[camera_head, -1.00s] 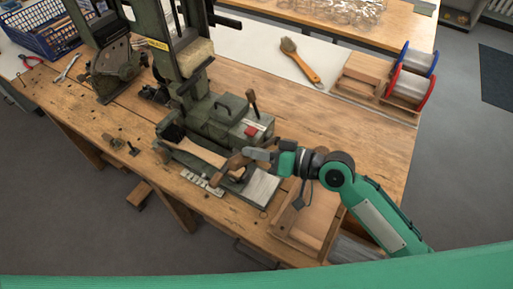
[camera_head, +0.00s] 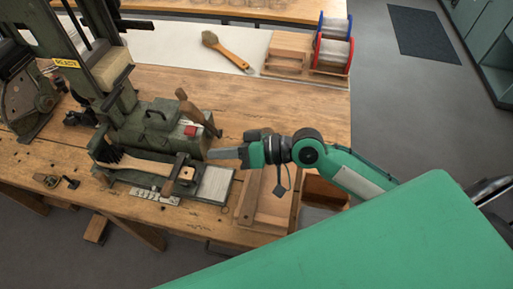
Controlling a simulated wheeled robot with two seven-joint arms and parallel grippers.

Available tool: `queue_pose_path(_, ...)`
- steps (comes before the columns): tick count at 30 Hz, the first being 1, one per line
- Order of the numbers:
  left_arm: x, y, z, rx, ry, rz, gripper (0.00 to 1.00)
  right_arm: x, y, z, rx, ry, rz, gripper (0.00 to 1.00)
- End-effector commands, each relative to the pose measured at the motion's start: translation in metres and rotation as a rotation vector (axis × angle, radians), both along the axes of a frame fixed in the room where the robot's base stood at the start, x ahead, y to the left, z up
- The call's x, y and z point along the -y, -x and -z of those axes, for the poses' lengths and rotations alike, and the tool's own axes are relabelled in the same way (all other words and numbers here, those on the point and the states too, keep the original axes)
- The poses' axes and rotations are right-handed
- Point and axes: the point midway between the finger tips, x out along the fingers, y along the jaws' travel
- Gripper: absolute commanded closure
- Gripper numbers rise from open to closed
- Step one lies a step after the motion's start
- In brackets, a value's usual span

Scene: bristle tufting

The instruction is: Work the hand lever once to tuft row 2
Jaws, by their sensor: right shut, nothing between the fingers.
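The green tufting machine (camera_head: 150,125) stands on the bench at the left. A wooden-handled lever (camera_head: 193,108) leans up and to the left beside its red button (camera_head: 190,131). A wooden brush body (camera_head: 145,165) with dark bristles at its left end lies along the machine's front, with a dark clamp (camera_head: 182,175) at its right end. My right gripper (camera_head: 212,154) is shut and empty, pointing left just right of the machine, apart from the lever in the picture. My left gripper is not in view.
A wooden tray (camera_head: 268,205) lies under my right forearm. At the back are a finished brush (camera_head: 226,52), a wooden rack (camera_head: 287,53) and wire spools (camera_head: 333,50). The bench between machine and rack is clear.

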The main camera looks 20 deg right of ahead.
Motion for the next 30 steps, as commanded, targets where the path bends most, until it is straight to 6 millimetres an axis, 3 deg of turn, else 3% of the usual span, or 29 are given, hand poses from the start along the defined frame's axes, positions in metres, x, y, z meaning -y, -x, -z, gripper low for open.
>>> queue_pose_path(15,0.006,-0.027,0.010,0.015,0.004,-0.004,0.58,0.065,0.026,-0.015,0.014,-0.006,0.008,1.00)
queue_pose_path(21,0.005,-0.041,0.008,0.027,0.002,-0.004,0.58,0.076,0.031,-0.021,0.015,-0.009,0.010,1.00)
queue_pose_path(30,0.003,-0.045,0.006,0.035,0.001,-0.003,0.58,0.078,0.032,-0.023,0.016,-0.012,0.008,1.00)
